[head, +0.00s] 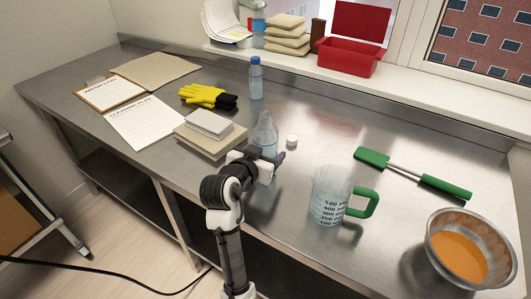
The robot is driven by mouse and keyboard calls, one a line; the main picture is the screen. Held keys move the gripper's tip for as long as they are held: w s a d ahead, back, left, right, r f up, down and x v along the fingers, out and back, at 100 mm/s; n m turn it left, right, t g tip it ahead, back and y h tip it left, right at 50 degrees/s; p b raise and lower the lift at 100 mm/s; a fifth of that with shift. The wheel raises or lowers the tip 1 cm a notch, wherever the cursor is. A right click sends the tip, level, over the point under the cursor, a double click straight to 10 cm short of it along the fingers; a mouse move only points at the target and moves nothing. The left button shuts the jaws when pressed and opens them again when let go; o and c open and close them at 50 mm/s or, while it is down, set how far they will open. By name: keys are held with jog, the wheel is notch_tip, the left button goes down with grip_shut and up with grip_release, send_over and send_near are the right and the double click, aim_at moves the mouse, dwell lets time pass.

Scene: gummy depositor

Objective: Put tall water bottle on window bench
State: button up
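A tall clear water bottle with a blue cap (256,80) stands upright on the steel counter, near its back edge. A second clear bottle with a tapered top and no visible cap (265,132) stands nearer, just behind my gripper (270,165). My gripper is low over the counter, at this nearer bottle's lower part, which it partly hides. I cannot tell whether the fingers touch it or how far apart they are. My gripper is well short of the blue-capped bottle. The white window bench (410,89) runs along the window behind the counter.
The bench holds a red open box (350,58), stacked tan packets (287,38), papers and a bottle. The counter (325,130) holds yellow-black gloves (207,96), pads (208,124), a white cap (292,141), a measuring jug (330,195), a green-handled tool (410,176) and a bowl (433,240).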

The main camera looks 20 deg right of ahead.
jog(key=shift+o, duration=1.3)
jog(key=shift+r, duration=0.15)
jog(key=p+v, duration=0.5)
jog(key=v, duration=0.7)
jog(key=shift+p, duration=0.35)
jog(key=shift+r, duration=0.1)
